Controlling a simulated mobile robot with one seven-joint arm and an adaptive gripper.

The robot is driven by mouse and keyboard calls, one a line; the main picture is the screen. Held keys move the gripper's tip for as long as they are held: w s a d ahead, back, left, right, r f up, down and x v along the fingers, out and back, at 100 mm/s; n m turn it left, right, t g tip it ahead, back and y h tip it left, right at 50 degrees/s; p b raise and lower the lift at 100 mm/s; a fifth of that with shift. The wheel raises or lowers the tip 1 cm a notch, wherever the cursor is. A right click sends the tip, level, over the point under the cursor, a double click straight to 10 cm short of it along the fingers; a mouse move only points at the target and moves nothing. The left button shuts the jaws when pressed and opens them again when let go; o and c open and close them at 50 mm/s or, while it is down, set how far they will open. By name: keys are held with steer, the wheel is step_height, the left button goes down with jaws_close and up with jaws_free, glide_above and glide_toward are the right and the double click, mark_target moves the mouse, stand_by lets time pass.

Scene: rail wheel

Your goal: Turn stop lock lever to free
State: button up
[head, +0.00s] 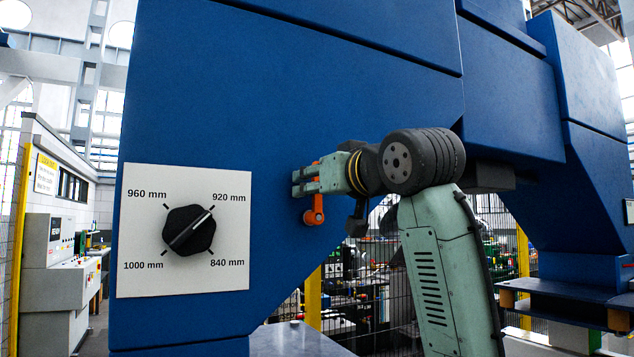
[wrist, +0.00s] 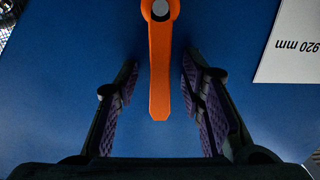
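The stop lock lever (head: 315,212) is orange and mounted on the blue panel. In the head view its round pivot end shows just below my gripper (head: 302,182), and a bit of orange shows above it; the middle of the lever is hidden behind the fingers. In the wrist view the lever (wrist: 160,75) runs from its grey-centred pivot at the top edge down between the fingers. My gripper (wrist: 160,62) is open there, one dark finger on each side, with a visible gap to the lever on both sides.
A white dial plate (head: 233,270) with a black knob (head: 189,231) and mm labels is left of the lever. Its corner (wrist: 290,55) shows at the right of the wrist view. The blue machine body (head: 300,80) fills the background. Bare panel lies between plate and lever.

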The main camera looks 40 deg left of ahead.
steer(key=shift+c, duration=0.2)
jaws_close()
stand_by(0.6)
